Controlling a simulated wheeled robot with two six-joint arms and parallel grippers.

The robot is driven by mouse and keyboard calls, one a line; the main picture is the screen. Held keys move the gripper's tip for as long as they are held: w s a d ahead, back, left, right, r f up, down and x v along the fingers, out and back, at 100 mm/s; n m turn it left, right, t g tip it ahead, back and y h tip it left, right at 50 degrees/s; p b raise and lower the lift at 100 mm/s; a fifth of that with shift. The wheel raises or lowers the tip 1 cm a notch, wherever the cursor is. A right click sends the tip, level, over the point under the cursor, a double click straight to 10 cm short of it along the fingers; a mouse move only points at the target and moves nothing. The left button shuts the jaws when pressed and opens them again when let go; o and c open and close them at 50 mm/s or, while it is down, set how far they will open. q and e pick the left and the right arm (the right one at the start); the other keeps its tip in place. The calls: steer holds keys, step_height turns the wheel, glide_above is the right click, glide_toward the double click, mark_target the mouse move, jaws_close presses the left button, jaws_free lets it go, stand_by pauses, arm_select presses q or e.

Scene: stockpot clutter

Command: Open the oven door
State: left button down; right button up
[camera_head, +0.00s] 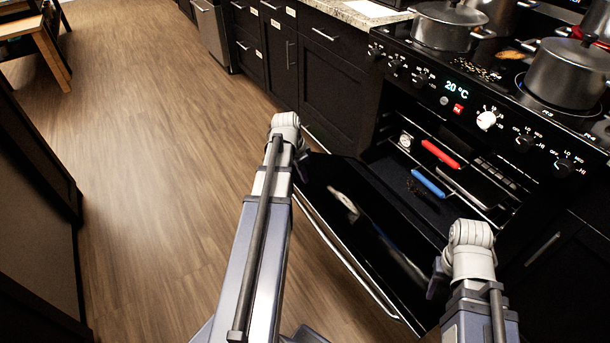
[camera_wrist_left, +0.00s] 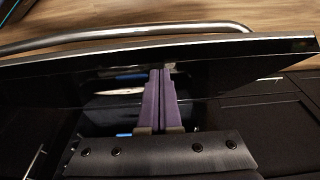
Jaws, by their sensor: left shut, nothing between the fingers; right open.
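The black oven door (camera_head: 375,235) is swung down and open, its silver handle bar (camera_head: 345,258) along the outer edge. The oven (camera_head: 490,190) shows its inside. In the left wrist view the door (camera_wrist_left: 235,68) and its handle (camera_wrist_left: 120,36) lie beyond my left gripper (camera_wrist_left: 161,75), whose purple fingers are together and empty over the door's glossy inner face. I cannot tell whether they touch it. In the head view my left gripper (camera_head: 303,165) is mostly hidden behind its arm, at the door's far end. My right gripper (camera_head: 437,280) is open near the door's near end, its fingers unclear.
A red-handled item (camera_head: 440,154) and a blue-handled item (camera_head: 428,183) lie inside the oven. Metal pots (camera_head: 447,25) stand on the stove top above the knobs. Dark cabinets (camera_head: 335,85) continue beyond the oven. The wooden floor (camera_head: 165,150) at left is clear.

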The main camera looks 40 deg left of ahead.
mark_target(428, 305)
step_height(428, 305, down, 10)
steer(key=b, duration=0.9)
steer(key=shift+f, duration=0.1)
arm_select(q)
steer(key=s+a+f+t, duration=0.1)
steer(key=s+a+f, duration=0.1)
steer(key=s+f, duration=0.3)
step_height(428, 305, down, 5)
steer(key=shift+s+a+r, duration=0.15)
steer(key=shift+s+r, duration=0.05)
steer(key=shift+s, duration=0.1)
steer(key=shift+r, duration=0.1)
arm_select(e)
steer(key=shift+a+r+p, duration=0.1)
steer(key=shift+r+p, duration=0.35)
steer(key=shift+r, duration=0.1)
steer(key=r+p, duration=0.2)
steer(key=p, duration=0.1)
steer(key=s+a+r+p, duration=0.1)
steer(key=r, duration=0.1)
steer(key=shift+r, duration=0.1)
step_height(428, 305, up, 8)
steer(key=p, duration=0.8)
steer(key=shift+a+f, duration=0.1)
steer(key=shift+f, duration=0.1)
arm_select(q)
steer(key=w+v, duration=0.1)
steer(key=v, duration=1.2)
steer(key=shift+r, duration=0.1)
